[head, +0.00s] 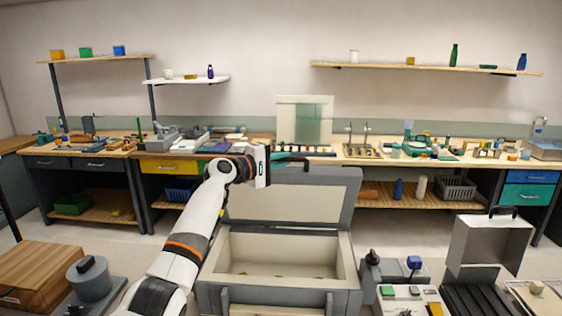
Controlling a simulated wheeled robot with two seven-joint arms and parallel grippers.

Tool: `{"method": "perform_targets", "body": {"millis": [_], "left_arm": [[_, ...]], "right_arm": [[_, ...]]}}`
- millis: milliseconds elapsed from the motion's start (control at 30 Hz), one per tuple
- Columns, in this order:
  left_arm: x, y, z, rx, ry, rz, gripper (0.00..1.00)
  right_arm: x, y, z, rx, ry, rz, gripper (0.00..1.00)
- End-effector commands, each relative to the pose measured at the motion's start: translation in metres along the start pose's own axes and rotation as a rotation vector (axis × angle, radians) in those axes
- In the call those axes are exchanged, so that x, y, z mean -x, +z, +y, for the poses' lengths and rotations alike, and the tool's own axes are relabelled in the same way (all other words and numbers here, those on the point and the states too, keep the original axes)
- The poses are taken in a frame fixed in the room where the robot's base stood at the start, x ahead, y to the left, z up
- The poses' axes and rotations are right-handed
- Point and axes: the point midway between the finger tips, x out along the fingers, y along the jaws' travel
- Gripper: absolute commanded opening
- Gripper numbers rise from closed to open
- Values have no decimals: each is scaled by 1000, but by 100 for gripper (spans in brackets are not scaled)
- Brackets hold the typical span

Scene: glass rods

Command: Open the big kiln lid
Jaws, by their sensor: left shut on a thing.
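The big kiln (212,292) is a grey chest with a cream lining, in the lower middle of the head view. Its lid (345,190) stands raised at the back, about upright, with its cream inner face (285,206) towards me. The chamber (280,250) is open to view, with small brownish bits on its floor. My left gripper (283,165) is at the lid's top edge, left of its middle, shut on the dark lid handle (298,163). The fingertips are small and partly hidden. My right gripper is not in view.
A wooden box (40,272) and a grey cylindrical pot (92,280) stand at the lower left. A small tray of blocks (410,300) and an open metal case (490,245) stand right of the kiln. Cluttered workbenches (440,163) line the wall behind.

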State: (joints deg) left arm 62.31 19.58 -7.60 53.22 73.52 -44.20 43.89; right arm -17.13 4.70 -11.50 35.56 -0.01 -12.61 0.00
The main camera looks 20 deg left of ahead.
Motion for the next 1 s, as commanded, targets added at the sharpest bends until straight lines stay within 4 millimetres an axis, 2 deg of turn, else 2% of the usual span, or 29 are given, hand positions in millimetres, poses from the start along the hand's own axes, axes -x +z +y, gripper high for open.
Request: {"method": "perform_targets", "body": {"millis": [167,200,300,667,867,1000], "left_arm": [[0,0,2,4,2,1,0],[0,0,2,3,2,1,21],[0,0,2,2,2,1,36],[4,0,2,-1,0,0,36],[28,1,5,-4,1,-1,36],[57,1,6,-5,1,-1,36]], "right_arm": [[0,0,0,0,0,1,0],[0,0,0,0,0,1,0],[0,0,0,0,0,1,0],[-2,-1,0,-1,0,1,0],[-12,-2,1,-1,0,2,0],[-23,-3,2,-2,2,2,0]]}}
